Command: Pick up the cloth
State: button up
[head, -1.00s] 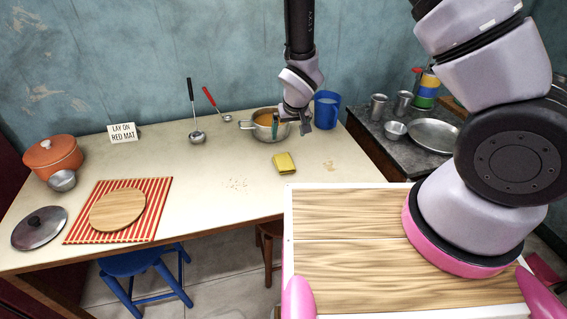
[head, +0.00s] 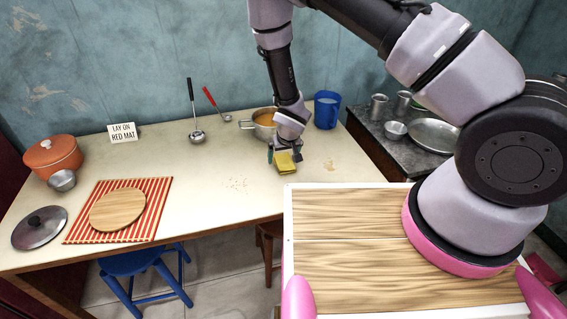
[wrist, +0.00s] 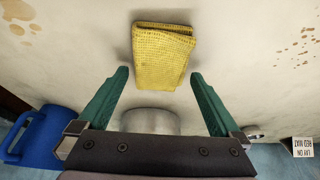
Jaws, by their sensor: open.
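The cloth is a folded yellow piece (head: 285,164) lying on the pale table (head: 225,215), right of its middle. In the wrist view the cloth (wrist: 162,54) lies just beyond my fingertips, roughly centred between them. My gripper (head: 284,157) is above the table close to the cloth and partly covers it in the head view. In the wrist view my gripper (wrist: 160,78) has its two green fingers wide apart with nothing between them.
The steel pot (head: 262,124) stands just behind my gripper, with a blue jug (head: 327,110) to its right. A striped red mat (head: 156,205) with a round board (head: 118,209) is at the left.

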aim_at(283, 158)
jog(key=shift+w+f, duration=0.1)
jog(key=shift+f, duration=0.2)
jog(key=c, duration=1.3)
jog(key=shift+o, duration=0.2)
notch_tip(283, 158, up, 10)
